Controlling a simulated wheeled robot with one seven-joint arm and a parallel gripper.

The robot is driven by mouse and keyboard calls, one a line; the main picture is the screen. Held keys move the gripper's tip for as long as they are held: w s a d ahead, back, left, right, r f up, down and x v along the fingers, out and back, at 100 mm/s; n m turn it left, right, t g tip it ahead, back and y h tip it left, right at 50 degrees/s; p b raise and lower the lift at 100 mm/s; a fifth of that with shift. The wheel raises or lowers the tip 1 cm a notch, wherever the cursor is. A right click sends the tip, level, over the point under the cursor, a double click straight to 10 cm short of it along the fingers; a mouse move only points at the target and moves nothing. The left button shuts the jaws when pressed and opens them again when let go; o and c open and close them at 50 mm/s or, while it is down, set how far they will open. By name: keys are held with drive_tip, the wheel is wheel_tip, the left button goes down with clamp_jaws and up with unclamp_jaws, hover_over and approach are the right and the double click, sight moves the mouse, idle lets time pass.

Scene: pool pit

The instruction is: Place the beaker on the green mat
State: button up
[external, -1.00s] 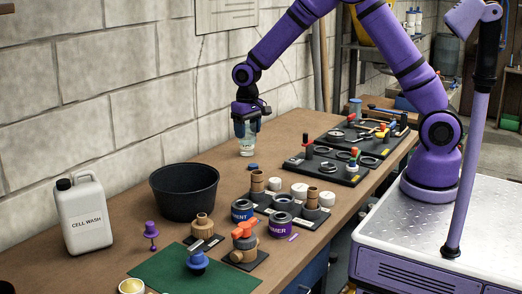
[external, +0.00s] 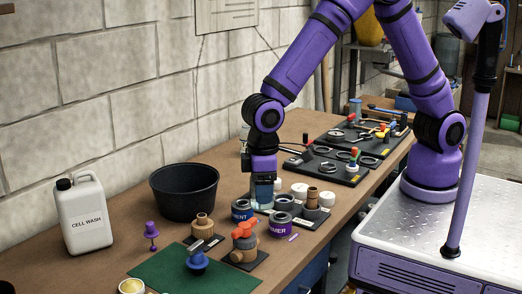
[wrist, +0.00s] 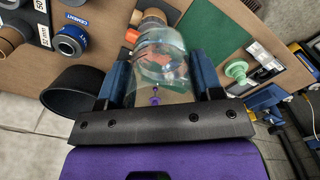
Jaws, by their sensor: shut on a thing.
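The beaker (wrist: 165,52) is a clear, transparent vessel. In the wrist view it sits between the two blue fingers of my gripper (wrist: 161,82), which is shut on it. In the external view my gripper (external: 263,180) points down beside the cans, and the beaker (external: 263,198) shows only partly below it; I cannot tell how high it is above the bench. The green mat (external: 155,273) lies at the front of the bench, left of and nearer than my gripper. It also shows in the wrist view (wrist: 210,30). A blue knobbed piece (external: 197,263) stands on the mat.
A black bucket (external: 184,192) and a white cell wash jug (external: 84,213) stand left of my gripper. A purple piece (external: 151,233) stands behind the mat.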

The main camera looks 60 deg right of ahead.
drive_tip(key=s+a+n, duration=0.2)
drive_tip(key=s+a, duration=0.2)
drive_tip(key=s, duration=0.5)
wheel_tip(320, 180, down, 11)
drive_tip(key=w+a, duration=0.3)
drive_tip(key=w+a+f, duration=0.1)
drive_tip(key=w+a, duration=0.7)
drive_tip(key=shift+f, duration=0.25)
drive_tip(key=shift+w+f, duration=0.1)
drive_tip(key=shift+f, duration=1.7)
drive_tip(key=shift+f, duration=0.1)
drive_tip(key=o, duration=0.9)
drive_tip(key=shift+o, duration=0.2)
wheel_tip(320, 180, up, 12)
